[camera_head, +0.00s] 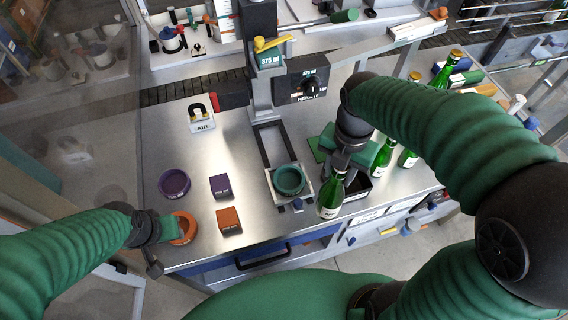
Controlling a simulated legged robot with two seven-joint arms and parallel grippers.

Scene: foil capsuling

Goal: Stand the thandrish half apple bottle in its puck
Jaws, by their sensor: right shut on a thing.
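A green glass bottle (330,198) with a pale label hangs neck up from my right gripper (341,168), which is shut on its neck. The bottle is nearly upright near the bench's front edge. Whether its base touches the bench I cannot tell. Just left of it, a green ring puck (289,181) sits on the metal plate under the capsuling machine, and its opening looks empty. My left gripper (164,228) is beside an orange ring puck (185,228) at the bench's left; its fingers are too unclear to tell open or shut. The bottle's lettering is unreadable.
A purple ring puck (174,184), a purple box (220,186) and an orange box (229,220) stand at the left. The machine's column (263,90) rises behind the green puck. More green bottles (383,154) stand right of the held bottle, partly behind my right arm.

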